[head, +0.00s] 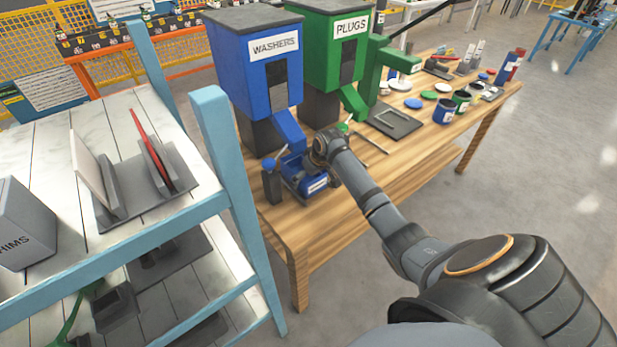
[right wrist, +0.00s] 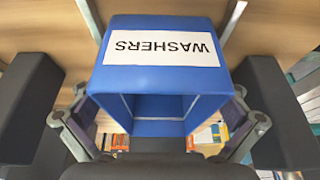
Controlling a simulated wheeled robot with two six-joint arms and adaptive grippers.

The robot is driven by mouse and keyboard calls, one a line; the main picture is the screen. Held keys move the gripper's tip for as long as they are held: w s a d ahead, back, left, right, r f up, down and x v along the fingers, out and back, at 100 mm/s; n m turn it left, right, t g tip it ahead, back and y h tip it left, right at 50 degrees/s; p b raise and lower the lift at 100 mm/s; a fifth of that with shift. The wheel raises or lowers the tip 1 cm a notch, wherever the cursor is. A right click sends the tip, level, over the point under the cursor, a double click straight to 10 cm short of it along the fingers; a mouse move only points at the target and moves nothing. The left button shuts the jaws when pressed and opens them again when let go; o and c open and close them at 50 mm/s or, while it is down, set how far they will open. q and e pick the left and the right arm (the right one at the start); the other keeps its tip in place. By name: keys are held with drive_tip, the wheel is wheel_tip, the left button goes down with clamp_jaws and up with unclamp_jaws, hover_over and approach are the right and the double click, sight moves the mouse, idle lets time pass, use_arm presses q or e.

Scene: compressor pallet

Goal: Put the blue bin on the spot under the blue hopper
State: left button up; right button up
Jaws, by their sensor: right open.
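The blue hopper (head: 228,62) labelled WASHERS stands at the back of the wooden table, with its blue chute (head: 290,130) slanting down toward the front. The blue bin (head: 316,186) sits low by the table's near left end, just below the chute's mouth. Its WASHERS label faces front; my gripper hides part of it. In the right wrist view the bin (right wrist: 160,78) fills the middle, label upside down and open cavity visible. My right gripper (right wrist: 157,112) is open, with a dark finger on each side of the bin. The exact spot under the bin is hidden. My left gripper is not in view.
A black post with a blue knob (head: 271,182) stands left of the bin. The green PLUGS hopper (head: 335,45) is to the right. A dark tray (head: 394,122), lids and cans lie farther along the table. A blue-framed shelf (head: 215,130) stands close on the left.

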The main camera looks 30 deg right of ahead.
drive_tip(key=v, duration=1.2)
drive_tip(key=shift+r, duration=0.2)
drive_tip(key=shift+w, duration=0.1)
